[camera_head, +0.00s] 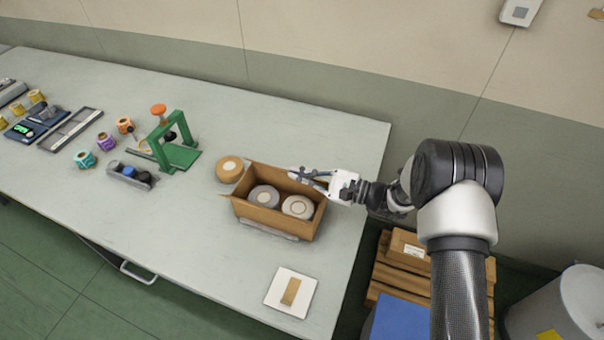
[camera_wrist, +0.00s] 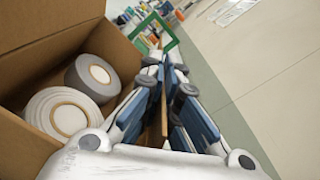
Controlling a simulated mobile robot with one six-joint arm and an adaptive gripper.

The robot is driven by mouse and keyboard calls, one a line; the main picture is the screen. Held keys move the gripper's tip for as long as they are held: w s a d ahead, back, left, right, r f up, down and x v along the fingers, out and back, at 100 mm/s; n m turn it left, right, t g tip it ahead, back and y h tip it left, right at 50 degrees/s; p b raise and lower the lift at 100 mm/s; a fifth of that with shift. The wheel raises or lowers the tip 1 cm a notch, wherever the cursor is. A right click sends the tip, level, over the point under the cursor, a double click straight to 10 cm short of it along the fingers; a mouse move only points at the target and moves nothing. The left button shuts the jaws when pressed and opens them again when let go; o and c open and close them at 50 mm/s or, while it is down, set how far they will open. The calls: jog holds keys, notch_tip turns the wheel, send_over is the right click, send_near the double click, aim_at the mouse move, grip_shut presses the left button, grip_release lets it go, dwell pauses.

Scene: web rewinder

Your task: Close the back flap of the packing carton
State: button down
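The brown packing carton (camera_head: 270,222) stands open on the table, with two rolls inside, a grey one (camera_head: 264,196) and a white one (camera_head: 298,206). My gripper (camera_head: 306,178) is at the carton's back right edge. In the wrist view the fingers of my gripper (camera_wrist: 166,85) lie either side of a thin brown upright panel (camera_wrist: 158,112), seemingly the back flap. A gap shows between the panel and the right finger, so the fingers look open around it. The carton's inner wall (camera_wrist: 40,55) and both rolls show at left.
A tan roll (camera_head: 230,168) stands close behind the carton's left corner. A green stand (camera_head: 180,153) is farther left. A white plate with a brown piece (camera_head: 290,291) lies in front. The table's right edge is near; boxes on a pallet (camera_head: 405,250) stand beyond it.

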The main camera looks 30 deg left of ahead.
jog(key=shift+s+f+n+b, duration=0.25)
jog(key=shift+n+b, duration=0.15)
jog(key=shift+n, duration=0.3)
jog(key=c, duration=1.8)
grip_release()
jog(key=shift+c, duration=0.2)
jog(key=w+d, duration=0.1)
jog(key=d, duration=1.1)
jog(key=shift+w, duration=0.2)
